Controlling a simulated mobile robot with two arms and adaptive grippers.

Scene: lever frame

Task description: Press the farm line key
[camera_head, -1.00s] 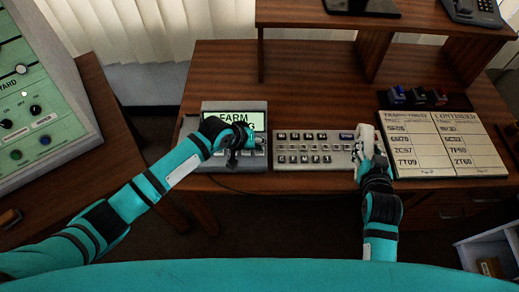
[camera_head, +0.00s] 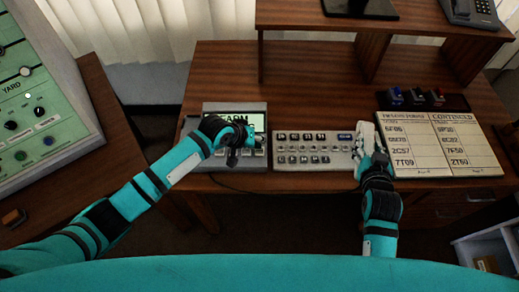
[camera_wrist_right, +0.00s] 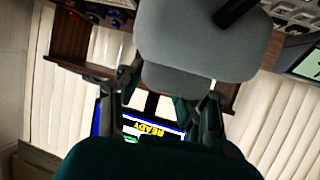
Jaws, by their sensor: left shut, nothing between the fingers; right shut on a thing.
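A grey device with a lit green screen (camera_head: 230,108) reading "FARM" on its visible top line stands on the desk, with a row of keys along its front. My left gripper (camera_head: 236,146) is shut and empty over the device, hiding part of the screen and keys. I cannot tell whether it touches a key or read the key labels. My right gripper (camera_head: 370,150) is shut on a pale grey rounded object (camera_head: 364,128) at the right end of the keypad. In the right wrist view, this grey object (camera_wrist_right: 200,45) sits beyond the fingers.
A grey keypad (camera_head: 313,161) lies between the grippers. A raised shelf (camera_head: 300,14) spans the back. A green panel marked "YARD" (camera_head: 30,110) stands left.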

